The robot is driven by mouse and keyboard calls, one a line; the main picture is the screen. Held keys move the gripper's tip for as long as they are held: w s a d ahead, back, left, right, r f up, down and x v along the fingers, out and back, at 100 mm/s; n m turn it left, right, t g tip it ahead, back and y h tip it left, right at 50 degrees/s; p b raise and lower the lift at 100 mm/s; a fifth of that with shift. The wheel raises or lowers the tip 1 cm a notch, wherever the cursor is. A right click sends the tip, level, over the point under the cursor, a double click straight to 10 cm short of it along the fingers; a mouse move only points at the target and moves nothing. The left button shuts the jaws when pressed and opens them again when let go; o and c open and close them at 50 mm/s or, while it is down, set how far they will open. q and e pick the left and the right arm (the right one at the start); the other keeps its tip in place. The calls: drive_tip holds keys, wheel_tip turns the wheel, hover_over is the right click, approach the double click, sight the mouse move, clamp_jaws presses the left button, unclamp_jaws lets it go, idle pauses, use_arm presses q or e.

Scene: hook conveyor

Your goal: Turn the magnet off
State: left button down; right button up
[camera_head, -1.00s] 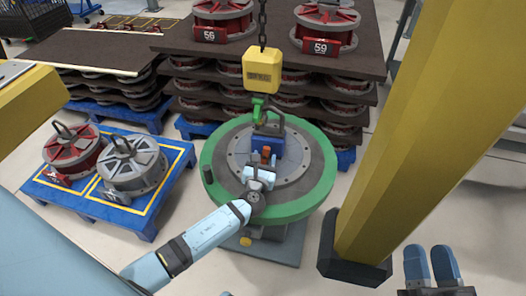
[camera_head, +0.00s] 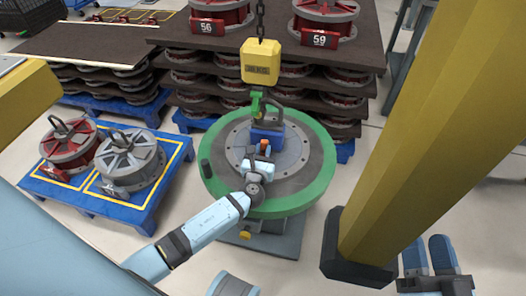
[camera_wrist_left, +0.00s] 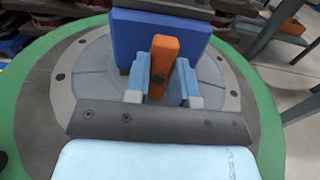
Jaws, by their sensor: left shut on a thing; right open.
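The magnet is a blue block (camera_head: 267,135) on the grey disc in the middle of a green-rimmed round table (camera_head: 322,178). Its orange lever (camera_head: 264,147) faces me and stands about upright in the left wrist view (camera_wrist_left: 164,58). My left gripper (camera_head: 257,166) is shut on the lever, with one finger on each side of it in the left wrist view (camera_wrist_left: 160,85). The chain hoist's yellow block (camera_head: 260,62) hangs above, and its green hook (camera_head: 256,104) is at the magnet's top; whether it is engaged is unclear. My right gripper (camera_head: 428,256) is open and empty at lower right.
A thick yellow post (camera_head: 425,130) stands between the round table and my right gripper. A blue pallet (camera_head: 135,215) with two wheel-like parts is at left. Stacked racks of similar parts (camera_head: 260,90) stand behind.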

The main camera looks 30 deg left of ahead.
idle(0.3)
use_arm(q)
drive_tip(key=c, duration=1)
unclamp_jaws()
drive_tip(key=shift+o, duration=0.2)
